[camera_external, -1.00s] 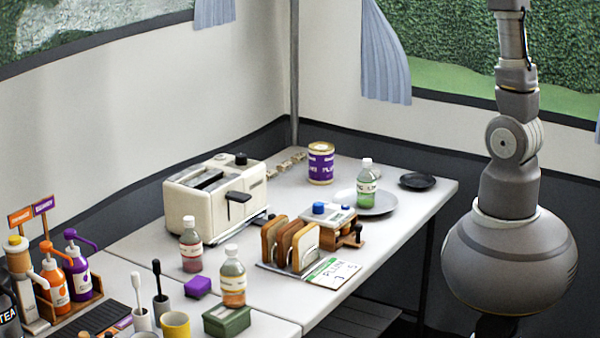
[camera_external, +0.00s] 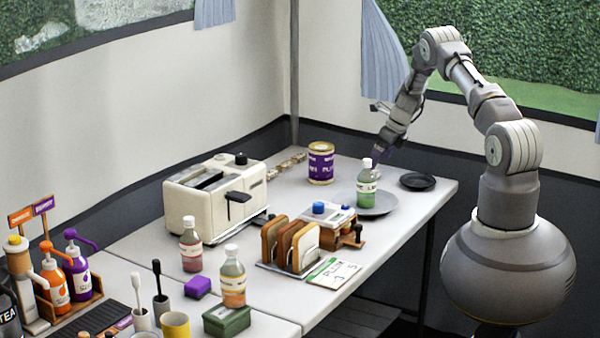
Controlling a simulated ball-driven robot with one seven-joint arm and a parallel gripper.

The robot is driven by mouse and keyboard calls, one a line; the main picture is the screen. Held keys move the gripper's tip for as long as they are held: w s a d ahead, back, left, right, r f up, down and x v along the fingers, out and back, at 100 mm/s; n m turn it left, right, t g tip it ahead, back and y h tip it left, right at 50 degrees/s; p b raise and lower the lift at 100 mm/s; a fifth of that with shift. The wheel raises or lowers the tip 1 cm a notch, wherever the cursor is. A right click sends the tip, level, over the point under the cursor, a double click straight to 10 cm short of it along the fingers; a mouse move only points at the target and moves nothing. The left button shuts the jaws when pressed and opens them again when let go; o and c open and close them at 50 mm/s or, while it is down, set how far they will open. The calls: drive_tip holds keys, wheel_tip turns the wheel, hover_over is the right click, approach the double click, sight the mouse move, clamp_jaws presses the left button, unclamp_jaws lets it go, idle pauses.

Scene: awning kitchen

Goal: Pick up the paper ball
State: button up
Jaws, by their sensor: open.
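I cannot make out a paper ball for sure; the green-labelled bottle (camera_external: 367,188) may hide something small behind it. My gripper (camera_external: 379,158) is at the far right part of the white table, pointing down just behind and above that bottle's cap. Its fingers look purplish and small, and their tips are partly hidden by the bottle. I see nothing held between them.
The bottle stands at a grey plate (camera_external: 383,206), with a black dish (camera_external: 417,181) to the right. A purple can (camera_external: 321,163) stands to the left. A toaster (camera_external: 214,197), a toast rack (camera_external: 290,245) and several bottles crowd the table nearer the camera.

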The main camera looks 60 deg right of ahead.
drive_tip(key=b+x, duration=0.1)
drive_tip(key=x, duration=0.3)
drive_tip(key=shift+a+f+b, duration=0.1)
drive_tip(key=shift+a+b, duration=0.05)
drive_tip(key=shift+b, duration=0.2)
drive_tip(key=c, duration=1.1)
